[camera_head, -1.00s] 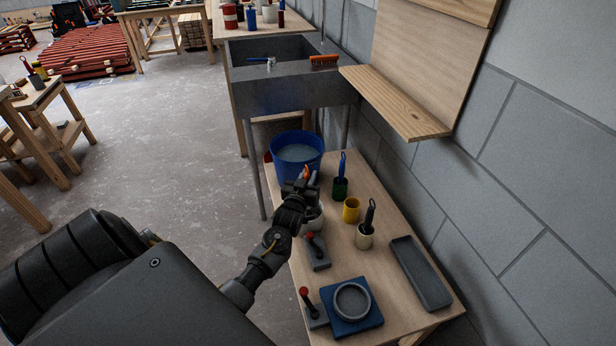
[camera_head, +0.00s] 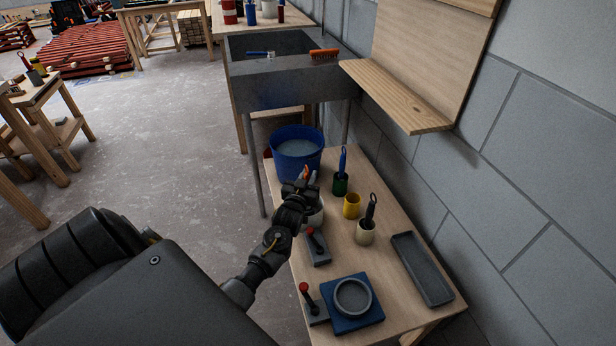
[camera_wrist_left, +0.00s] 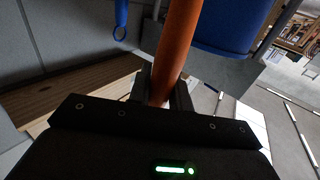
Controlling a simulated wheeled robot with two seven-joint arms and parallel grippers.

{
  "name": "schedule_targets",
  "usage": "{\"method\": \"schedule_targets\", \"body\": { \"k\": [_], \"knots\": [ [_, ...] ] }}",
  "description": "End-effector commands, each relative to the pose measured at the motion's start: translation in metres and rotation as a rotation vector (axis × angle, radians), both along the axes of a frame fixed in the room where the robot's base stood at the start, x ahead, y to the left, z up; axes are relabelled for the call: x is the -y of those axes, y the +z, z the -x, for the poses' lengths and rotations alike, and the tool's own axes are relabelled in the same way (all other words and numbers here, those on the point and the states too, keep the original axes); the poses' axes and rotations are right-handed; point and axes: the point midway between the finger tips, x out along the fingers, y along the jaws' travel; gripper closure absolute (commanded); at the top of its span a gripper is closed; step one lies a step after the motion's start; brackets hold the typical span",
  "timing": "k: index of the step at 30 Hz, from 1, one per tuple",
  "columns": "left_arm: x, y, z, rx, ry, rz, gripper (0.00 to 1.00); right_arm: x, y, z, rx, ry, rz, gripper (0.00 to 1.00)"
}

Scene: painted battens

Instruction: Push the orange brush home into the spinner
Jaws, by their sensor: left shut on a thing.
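My left gripper (camera_head: 302,187) is shut on the orange brush (camera_head: 305,172), whose tip shows above the fingers in the head view. In the left wrist view the brush's orange handle (camera_wrist_left: 178,45) rises from between the fingers (camera_wrist_left: 160,92). The gripper is over the low bench, just in front of the blue bucket. A pale pot (camera_head: 315,216) is partly hidden behind and below the gripper. The brush's lower end is hidden, and I cannot tell which object is the spinner or whether the brush touches it. My right gripper is not in view.
The blue bucket (camera_head: 297,168) holds grey liquid. To the gripper's right stand a green pot (camera_head: 340,187) with a blue-handled brush, a yellow cup (camera_head: 352,207) and a cream pot (camera_head: 365,236) with a dark brush. Red-knobbed levers (camera_head: 318,252), a blue plate (camera_head: 372,316) and a grey tray (camera_head: 422,270) lie nearer.

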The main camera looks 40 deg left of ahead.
Motion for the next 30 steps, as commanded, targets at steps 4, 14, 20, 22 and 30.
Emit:
{"method": "schedule_targets", "body": {
  "k": [4, 14, 20, 22, 30],
  "knots": [
    [0.0, -0.005, 0.0, 0.0, 0.0, 0.0, 1.0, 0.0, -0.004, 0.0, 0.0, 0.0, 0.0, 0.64],
    [0.0, -0.013, 0.0, 0.0, 0.0, 0.0, 1.0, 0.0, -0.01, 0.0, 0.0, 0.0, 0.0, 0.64],
    [0.0, -0.018, 0.0, -0.001, 0.0, 0.0, 1.0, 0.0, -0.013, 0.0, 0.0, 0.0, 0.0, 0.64],
    [0.0, -0.017, 0.0, 0.0, 0.0, 0.0, 0.75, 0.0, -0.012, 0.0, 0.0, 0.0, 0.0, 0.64],
    [0.0, -0.017, 0.0, 0.0, 0.0, 0.0, 0.54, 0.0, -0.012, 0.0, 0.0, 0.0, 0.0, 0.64]
  ]
}}
